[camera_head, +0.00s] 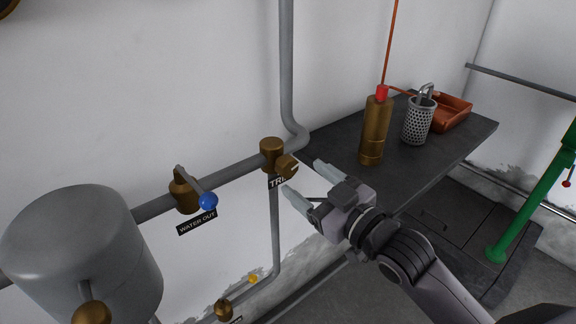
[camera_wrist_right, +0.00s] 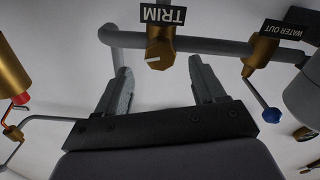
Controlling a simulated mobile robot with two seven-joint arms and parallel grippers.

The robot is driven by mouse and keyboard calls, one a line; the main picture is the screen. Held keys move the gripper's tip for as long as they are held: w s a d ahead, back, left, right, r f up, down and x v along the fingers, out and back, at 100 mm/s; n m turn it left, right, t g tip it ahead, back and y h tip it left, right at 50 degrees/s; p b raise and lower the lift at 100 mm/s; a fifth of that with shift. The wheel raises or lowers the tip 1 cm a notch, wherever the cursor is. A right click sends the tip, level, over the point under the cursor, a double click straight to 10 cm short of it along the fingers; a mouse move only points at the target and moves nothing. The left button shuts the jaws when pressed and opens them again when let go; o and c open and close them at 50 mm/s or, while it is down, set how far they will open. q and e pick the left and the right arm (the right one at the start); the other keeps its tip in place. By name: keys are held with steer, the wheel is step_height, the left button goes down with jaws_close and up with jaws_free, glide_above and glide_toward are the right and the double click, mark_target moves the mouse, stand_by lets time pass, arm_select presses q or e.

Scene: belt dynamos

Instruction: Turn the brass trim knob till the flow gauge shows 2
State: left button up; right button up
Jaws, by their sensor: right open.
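The brass trim knob (camera_head: 287,167) sits on a brass valve body on the grey wall pipe, with a partly covered TRIM label (camera_head: 277,182) below it. In the right wrist view the knob (camera_wrist_right: 159,60) shows a pale pointer line, ahead of and between the fingers. My right gripper (camera_head: 306,182) is open and empty, its fingertips just short of the knob and apart from it. It also shows in the right wrist view (camera_wrist_right: 160,80). My left gripper is not in view. I see no flow gauge that I can identify.
A WATER OUT valve with a blue-tipped lever (camera_head: 208,200) is left of the knob, near a grey tank (camera_head: 80,245). A dark bench (camera_head: 455,150) at right bears a brass bottle (camera_head: 375,130), a perforated cup (camera_head: 418,122) and an orange tray (camera_head: 452,112).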

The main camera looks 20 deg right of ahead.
mark_target(291, 170)
steer(key=shift+x, duration=3.05)
steer(key=shift+f, duration=0.1)
steer(key=c, duration=1.1)
steer(key=shift+o, duration=0.2)
steer(key=shift+m+p, duration=0.4)
steer(key=shift+p, duration=0.55)
steer(key=o, duration=1.1)
steer(key=shift+c, duration=0.2)
steer(key=v, duration=0.7)
steer(key=shift+b, duration=0.3)
